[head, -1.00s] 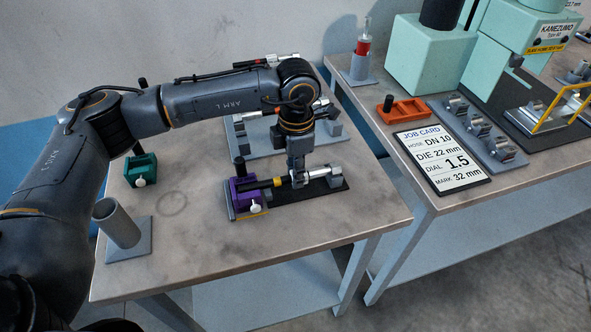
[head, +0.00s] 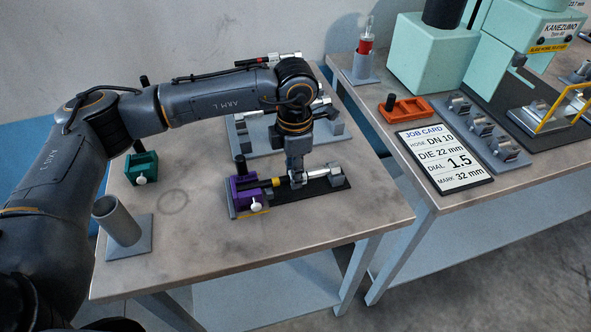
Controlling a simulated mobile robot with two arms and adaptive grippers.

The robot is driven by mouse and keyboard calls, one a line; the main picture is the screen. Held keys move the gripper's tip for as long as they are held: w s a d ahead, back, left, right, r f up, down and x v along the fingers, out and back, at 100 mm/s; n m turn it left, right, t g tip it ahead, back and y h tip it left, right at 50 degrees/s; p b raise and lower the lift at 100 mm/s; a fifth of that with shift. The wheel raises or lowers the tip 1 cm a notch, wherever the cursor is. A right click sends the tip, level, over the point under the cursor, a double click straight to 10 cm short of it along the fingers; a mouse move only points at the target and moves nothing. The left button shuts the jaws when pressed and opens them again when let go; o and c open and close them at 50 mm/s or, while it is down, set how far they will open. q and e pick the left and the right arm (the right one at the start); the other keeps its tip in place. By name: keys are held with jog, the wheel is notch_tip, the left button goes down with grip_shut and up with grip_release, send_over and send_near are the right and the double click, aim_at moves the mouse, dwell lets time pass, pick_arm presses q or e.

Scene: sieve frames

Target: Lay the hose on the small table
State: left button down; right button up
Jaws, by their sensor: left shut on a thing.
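The hose (head: 262,186) is short and black with a yellow band and a silver end fitting. It lies level along a dark base plate (head: 338,188), with its left part at a purple clamp block (head: 245,195) and its silver end toward a grey block on the right. My left gripper (head: 297,180) points down and is shut on the hose near the silver fitting; its fingertips are partly hidden. The small table (head: 190,245) is the grey-brown one at the left, under the fixture. My right gripper is out of view.
A green block (head: 141,168) and a tilted grey tube holder (head: 121,225) stand on the small table's left side. A grey rack (head: 258,142) is behind my arm. The front of the table is clear. The right table holds a job card (head: 444,158) and an orange tray (head: 405,110).

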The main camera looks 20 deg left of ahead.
pick_arm(q)
jog(key=shift+s+a, duration=0.15)
jog(key=shift+a, duration=0.05)
jog(key=c, duration=1)
grip_release()
notch_tip(320, 180, up, 12)
